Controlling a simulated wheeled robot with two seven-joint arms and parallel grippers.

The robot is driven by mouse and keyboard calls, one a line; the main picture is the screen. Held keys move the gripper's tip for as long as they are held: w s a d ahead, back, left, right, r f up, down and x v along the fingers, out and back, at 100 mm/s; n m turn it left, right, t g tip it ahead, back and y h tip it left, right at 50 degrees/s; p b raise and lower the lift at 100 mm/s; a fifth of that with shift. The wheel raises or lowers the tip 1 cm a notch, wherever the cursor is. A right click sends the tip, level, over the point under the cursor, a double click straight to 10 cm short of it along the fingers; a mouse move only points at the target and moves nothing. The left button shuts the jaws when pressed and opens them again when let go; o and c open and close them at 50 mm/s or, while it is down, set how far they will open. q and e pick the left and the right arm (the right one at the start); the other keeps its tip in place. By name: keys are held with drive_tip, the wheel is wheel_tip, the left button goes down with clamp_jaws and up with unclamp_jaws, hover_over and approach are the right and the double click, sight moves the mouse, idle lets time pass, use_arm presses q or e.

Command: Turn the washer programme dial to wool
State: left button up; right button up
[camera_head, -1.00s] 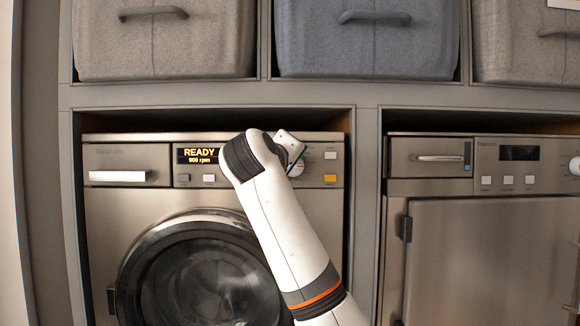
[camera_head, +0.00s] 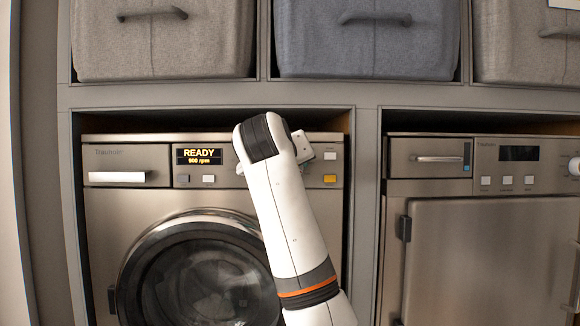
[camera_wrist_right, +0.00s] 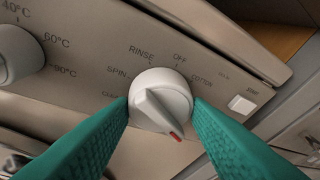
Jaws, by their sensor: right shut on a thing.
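The washer programme dial (camera_wrist_right: 165,82) is a white round knob with a raised grip bar and a red mark, which points to the lower right in the right wrist view. Printed around it are RINSE, OFF, SPIN and what looks like COTTON. Other labels are blurred or hidden by my fingers, and I cannot make out wool. My right gripper (camera_wrist_right: 161,104) is shut on the dial, one teal finger on each side. In the head view my right arm covers the dial on the washer (camera_head: 105,215). My left gripper is not in view.
A second knob (camera_wrist_right: 14,55) with temperature marks stands left of the dial. A white button (camera_wrist_right: 241,104) is to its right. The washer display (camera_head: 200,156) reads READY. Another appliance (camera_head: 480,250) stands at the right, and fabric bins (camera_head: 365,45) sit on the shelf above.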

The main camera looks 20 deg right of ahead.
drive_tip(key=shift+f, duration=0.25)
drive_tip(key=o, duration=1)
drive_tip(key=shift+r, duration=0.1)
drive_tip(key=shift+s, duration=0.1)
drive_tip(key=b+v, duration=0.4)
drive_tip(key=v, duration=0.7)
drive_tip(key=shift+s+a+r, duration=0.2)
drive_tip(key=shift+s+a, duration=0.05)
drive_tip(key=shift+s, duration=0.05)
